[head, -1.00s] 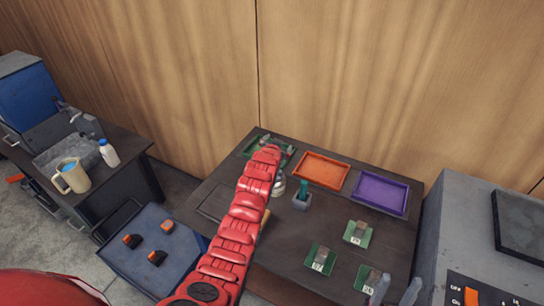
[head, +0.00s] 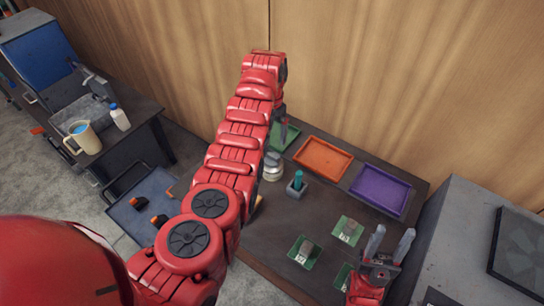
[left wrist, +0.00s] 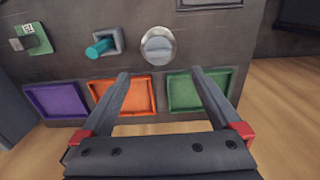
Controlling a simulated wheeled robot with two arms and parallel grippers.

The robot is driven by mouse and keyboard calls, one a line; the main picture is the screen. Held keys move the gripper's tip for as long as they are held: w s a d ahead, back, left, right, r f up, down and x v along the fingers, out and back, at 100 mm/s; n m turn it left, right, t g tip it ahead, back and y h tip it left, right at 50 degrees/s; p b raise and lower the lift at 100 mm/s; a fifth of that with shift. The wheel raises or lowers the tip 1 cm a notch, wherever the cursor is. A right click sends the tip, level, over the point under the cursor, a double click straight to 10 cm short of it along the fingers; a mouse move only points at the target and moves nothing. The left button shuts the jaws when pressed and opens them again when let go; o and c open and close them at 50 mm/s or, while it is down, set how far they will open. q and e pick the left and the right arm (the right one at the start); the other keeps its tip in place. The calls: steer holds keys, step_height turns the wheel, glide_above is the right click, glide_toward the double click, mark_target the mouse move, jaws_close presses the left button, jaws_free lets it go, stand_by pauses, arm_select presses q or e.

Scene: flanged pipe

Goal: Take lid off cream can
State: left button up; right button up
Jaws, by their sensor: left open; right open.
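A small round can (head: 273,168) with a metal lid stands on the dark table, right of my left arm in the head view. In the left wrist view its round grey lid (left wrist: 158,47) with a bar across it is seen from above; the can's body is hidden there. My left gripper (left wrist: 160,74) is open and empty, raised above the table, with the lid beyond its fingertips. In the head view its fingers (head: 280,122) are partly hidden by the wrist. My right gripper (head: 391,242) is open and empty at the table's lower right, away from the can.
A grey holder (head: 296,189) with a teal peg stands close beside the can. Green (head: 283,136), orange (head: 322,158) and purple (head: 379,191) trays line the wall side. Several green plates with grey blocks lie nearer. A jug (head: 83,139) and bottle (head: 120,117) stand left.

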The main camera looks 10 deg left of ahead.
arm_select(q)
steer(key=b, duration=0.2)
glide_above(273, 155)
step_height(273, 155, down, 6)
steer(key=shift+s+a+r, duration=0.1)
steer(key=shift+a+r, duration=0.05)
steer(key=shift+r, duration=0.05)
step_height(273, 155, down, 6)
steer(key=b, duration=0.4)
steer(key=shift+r, duration=0.4)
steer(key=shift+c, duration=0.8)
steer(key=c, duration=1.2)
